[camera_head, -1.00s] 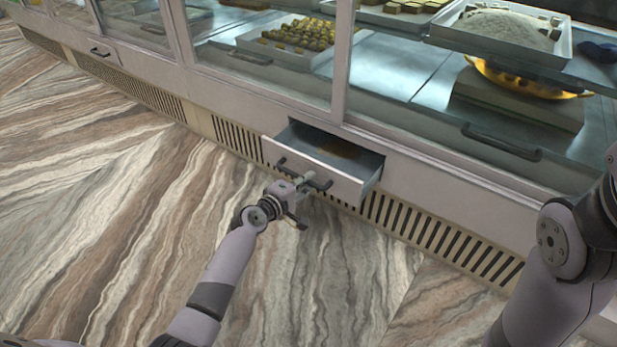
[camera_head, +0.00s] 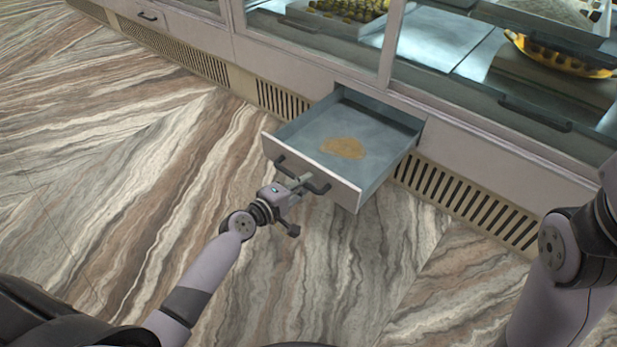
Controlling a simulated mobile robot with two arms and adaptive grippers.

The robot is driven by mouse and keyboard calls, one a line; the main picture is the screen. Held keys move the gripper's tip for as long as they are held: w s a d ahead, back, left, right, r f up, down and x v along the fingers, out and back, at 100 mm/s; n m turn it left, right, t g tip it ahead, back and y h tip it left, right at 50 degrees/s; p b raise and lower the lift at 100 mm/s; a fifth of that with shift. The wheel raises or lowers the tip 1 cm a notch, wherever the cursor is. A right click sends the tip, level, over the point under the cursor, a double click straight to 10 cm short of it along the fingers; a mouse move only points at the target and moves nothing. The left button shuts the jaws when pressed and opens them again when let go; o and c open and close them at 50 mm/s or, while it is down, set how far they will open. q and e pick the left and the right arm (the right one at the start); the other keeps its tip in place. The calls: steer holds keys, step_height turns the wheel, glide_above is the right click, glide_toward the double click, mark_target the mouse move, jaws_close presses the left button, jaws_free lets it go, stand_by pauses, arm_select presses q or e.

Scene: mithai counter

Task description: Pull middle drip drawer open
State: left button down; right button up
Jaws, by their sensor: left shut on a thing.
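The middle drip drawer (camera_head: 312,172) stands well out from the base of the counter. Its grey metal inside shows, with a tan stain (camera_head: 343,147) on the floor of it. A dark bar handle (camera_head: 318,188) runs along its front panel. My left gripper (camera_head: 298,186) is at this front and is shut on the handle. The fingertips are small and partly merge with the handle. My right arm shows at the right edge, but its gripper is out of view.
Another drawer, closed, with a dark handle (camera_head: 147,16), is at the upper left of the counter. Slatted vents (camera_head: 465,207) run along the counter base. Glass-fronted shelves above hold trays of sweets (camera_head: 350,8) and a yellow dish (camera_head: 560,60). The patterned floor (camera_head: 130,170) in front is clear.

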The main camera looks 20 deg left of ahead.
arm_select(q)
steer(key=c, duration=1.9)
jaws_free()
steer(key=v, duration=1.2)
